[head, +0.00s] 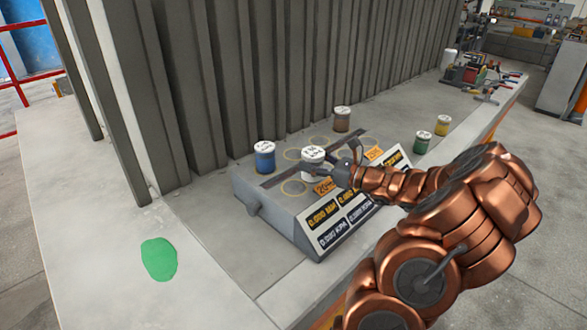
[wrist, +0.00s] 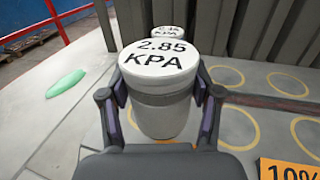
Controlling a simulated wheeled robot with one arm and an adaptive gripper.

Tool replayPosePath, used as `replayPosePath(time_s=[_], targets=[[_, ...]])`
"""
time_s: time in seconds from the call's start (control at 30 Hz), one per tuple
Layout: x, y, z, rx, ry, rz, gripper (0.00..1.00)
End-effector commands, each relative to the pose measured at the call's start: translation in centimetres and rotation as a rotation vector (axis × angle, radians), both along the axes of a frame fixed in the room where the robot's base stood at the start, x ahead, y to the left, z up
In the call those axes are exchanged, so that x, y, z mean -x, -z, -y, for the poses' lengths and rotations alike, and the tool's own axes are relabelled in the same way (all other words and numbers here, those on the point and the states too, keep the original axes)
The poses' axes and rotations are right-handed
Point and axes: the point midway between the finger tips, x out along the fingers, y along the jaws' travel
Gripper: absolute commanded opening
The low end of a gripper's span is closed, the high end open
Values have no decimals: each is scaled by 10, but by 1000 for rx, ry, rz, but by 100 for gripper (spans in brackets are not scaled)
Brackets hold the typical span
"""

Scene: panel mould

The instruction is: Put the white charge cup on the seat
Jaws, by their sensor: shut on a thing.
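The white charge cup (head: 312,158) has a white lid marked "2.85 KPA" and a pale grey body; it also shows in the wrist view (wrist: 160,75). My gripper (head: 328,168) is shut on it, with one finger on each side of the body in the wrist view (wrist: 162,100). The cup is upright over the grey block (head: 260,205), whose top carries several yellow ring seats, including an empty ring (head: 294,187) just in front of the cup. I cannot tell whether the cup's base touches the block.
A blue cup (head: 265,160) and a brown cup (head: 342,122) stand on the block. A green cup (head: 422,144) and a yellow cup (head: 442,126) stand on the bench to the right. A grey ribbed panel (head: 240,80) rises behind. A green patch (head: 159,259) lies on clear bench at left.

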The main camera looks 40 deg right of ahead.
Motion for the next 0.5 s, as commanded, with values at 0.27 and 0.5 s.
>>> replayPosePath(time_s=[0.27, 0.5], targets=[[-30, 3, -28, 0, -2, 0, 10], [-39, 8, -37, -1, -3, -2, 10]])
